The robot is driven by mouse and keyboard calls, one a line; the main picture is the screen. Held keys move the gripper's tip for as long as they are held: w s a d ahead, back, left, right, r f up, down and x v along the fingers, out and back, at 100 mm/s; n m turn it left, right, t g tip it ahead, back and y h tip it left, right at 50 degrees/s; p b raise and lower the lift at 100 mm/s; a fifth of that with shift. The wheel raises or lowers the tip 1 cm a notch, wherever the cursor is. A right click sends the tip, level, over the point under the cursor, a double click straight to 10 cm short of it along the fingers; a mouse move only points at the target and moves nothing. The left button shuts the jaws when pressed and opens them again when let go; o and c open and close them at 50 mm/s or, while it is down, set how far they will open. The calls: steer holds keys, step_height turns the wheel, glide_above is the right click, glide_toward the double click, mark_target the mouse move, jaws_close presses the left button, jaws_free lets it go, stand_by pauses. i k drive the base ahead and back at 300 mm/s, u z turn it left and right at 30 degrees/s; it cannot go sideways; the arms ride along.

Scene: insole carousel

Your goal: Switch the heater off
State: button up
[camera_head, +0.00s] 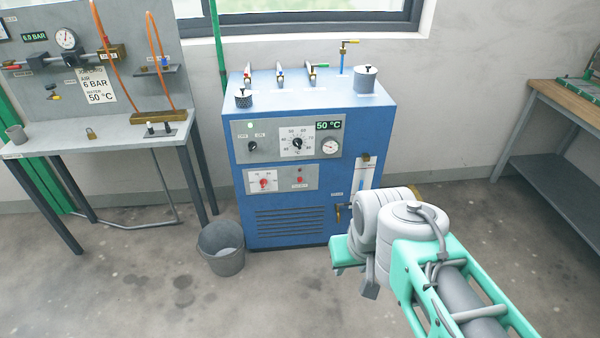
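The heater (310,226) is a blue cabinet against the wall, in the middle of the view. Its upper panel (276,156) has a black rotary knob (252,146) on the left under a lit pale-green lamp (250,125). A temperature dial (297,143), a display (328,125) reading 50 °C and a round gauge (330,147) sit to its right. A lower panel holds a red knob (264,183) and a small red lamp or button (300,180). The small labels are unreadable. My arm reaches in from the lower right, in front of the heater's lower right corner; no gripper fingers show.
A grey bucket (221,250) stands on the floor by the heater's left front corner. A wooden-topped bench (575,98) is at right. Open floor lies in front of the heater.

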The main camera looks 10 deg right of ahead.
mark_target(252, 145)
steer(key=k, duration=0.6)
steer(key=u, duration=0.5)
steer(key=i, duration=0.75)
steer(key=u, duration=0.65)
steer(key=i, duration=1)
